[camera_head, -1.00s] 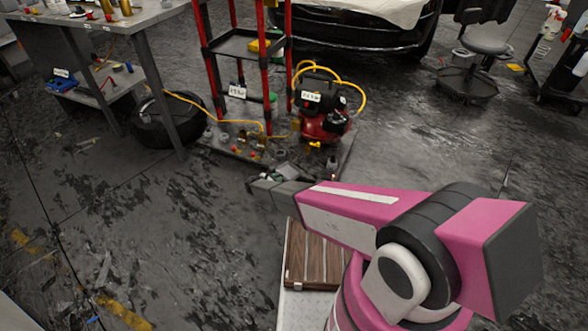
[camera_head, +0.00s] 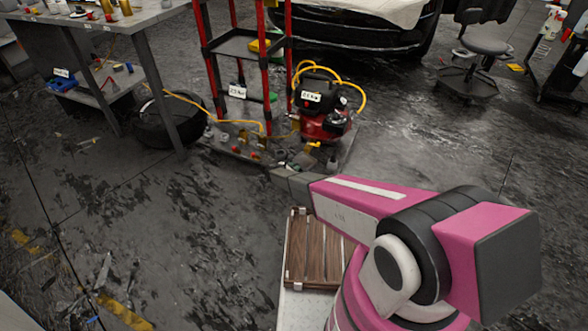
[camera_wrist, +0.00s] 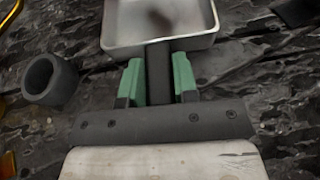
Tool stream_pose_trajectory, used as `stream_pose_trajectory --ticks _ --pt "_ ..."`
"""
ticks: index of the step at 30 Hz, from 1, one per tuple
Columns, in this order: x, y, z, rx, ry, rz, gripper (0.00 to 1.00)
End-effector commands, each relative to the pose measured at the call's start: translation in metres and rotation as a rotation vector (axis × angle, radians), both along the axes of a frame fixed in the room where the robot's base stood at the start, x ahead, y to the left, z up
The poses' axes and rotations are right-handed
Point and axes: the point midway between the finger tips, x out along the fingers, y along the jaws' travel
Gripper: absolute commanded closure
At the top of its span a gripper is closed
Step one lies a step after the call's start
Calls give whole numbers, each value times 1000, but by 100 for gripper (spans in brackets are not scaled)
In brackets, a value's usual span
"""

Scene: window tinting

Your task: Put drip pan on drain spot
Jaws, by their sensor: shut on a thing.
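The drip pan (camera_wrist: 125,38) is a shallow pale metal tray with a dark handle, at the top of the wrist view. A dark blurred patch shows on its inside. My gripper (camera_wrist: 158,75) has green fingers shut on the pan's handle (camera_wrist: 159,75), one on each side. The pan's far end is cut off by the picture edge. In the head view my arm reaches toward the red machine, and its end hides most of the gripper; I cannot make out the pan there. I cannot identify a drain spot in either view.
A red compressor (camera_head: 322,122) with yellow hose and a red-post rack (camera_head: 267,75) stand beyond my arm. A tyre (camera_head: 170,122) lies under the workbench (camera_head: 90,22). A grey cup-like cylinder (camera_wrist: 50,80) is left of the gripper. Floor at the left is mostly open.

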Motion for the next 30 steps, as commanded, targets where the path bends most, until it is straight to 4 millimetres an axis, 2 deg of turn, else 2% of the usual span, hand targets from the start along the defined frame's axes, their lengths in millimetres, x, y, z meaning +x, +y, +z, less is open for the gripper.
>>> stream_pose_trajectory --ticks 11,12,14,25,30 --pt "0 0 -4 -1 -1 0 98" --pt "0 0 -4 0 0 0 63" --pt "0 0 -4 0 0 0 47" --pt "-1 0 2 1 -1 0 47" --pt "-18 15 11 1 -1 3 47"
